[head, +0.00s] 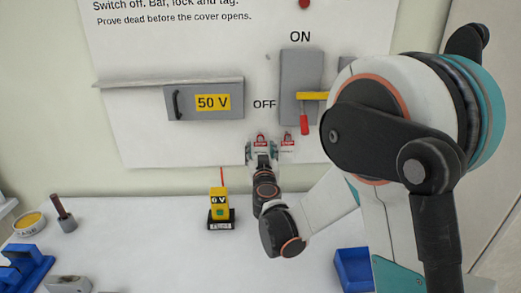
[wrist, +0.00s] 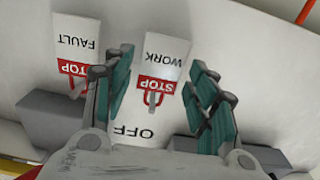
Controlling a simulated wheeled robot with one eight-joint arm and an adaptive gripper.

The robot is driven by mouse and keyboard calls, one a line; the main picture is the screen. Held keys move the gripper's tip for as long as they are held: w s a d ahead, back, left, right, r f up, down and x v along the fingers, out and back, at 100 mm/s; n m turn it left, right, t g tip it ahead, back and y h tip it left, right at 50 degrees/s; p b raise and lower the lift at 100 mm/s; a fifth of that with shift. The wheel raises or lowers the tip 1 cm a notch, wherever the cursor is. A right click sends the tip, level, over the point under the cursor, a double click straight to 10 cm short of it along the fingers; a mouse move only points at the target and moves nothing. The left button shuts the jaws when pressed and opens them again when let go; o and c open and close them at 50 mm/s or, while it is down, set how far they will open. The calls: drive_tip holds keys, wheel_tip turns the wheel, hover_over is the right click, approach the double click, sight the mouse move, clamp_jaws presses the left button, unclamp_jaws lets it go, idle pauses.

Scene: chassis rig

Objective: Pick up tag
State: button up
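Two white tags with a red STOP band and a padlock picture show on the upright white panel. One, marked WORK (wrist: 168,60), is between the fingers of my gripper (wrist: 163,98) in the wrist view; its upper part also shows in the head view (head: 261,139). The other, marked FAULT (wrist: 77,38), is beside it, outside the fingers; in the head view it is the right one (head: 288,143). My gripper (head: 262,151) is open, with a teal finger on each side of the WORK tag and visible gaps. I cannot tell the remaining depth.
A grey switch box (head: 301,80) with a yellow bar (head: 312,96) and red handle (head: 304,124) is above right. A 50 V cover (head: 205,102) is left. A yellow meter (head: 220,204), blue bin (head: 353,268) and blue holder (head: 24,266) stand on the white bench (head: 150,235).

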drive_tip(key=c, duration=0.4)
drive_tip(key=shift+o, duration=0.2)
drive_tip(key=shift+r, duration=0.2)
drive_tip(key=shift+r+p, duration=0.15)
drive_tip(key=shift+p, duration=0.25)
drive_tip(key=s+p, duration=0.1)
drive_tip(key=s, duration=1.6)
approach(261, 144)
drive_tip(key=shift+w+f, duration=0.15)
drive_tip(key=shift+w, duration=1.75)
drive_tip(key=shift+w+f, duration=0.1)
drive_tip(key=shift+w, duration=1.8)
drive_tip(key=shift+s+r+p, duration=0.2)
drive_tip(key=shift+s+p, duration=0.15)
drive_tip(key=shift+s, duration=1.2)
drive_tip(key=shift+s+b, duration=0.5)
drive_tip(key=shift+s, duration=2.35)
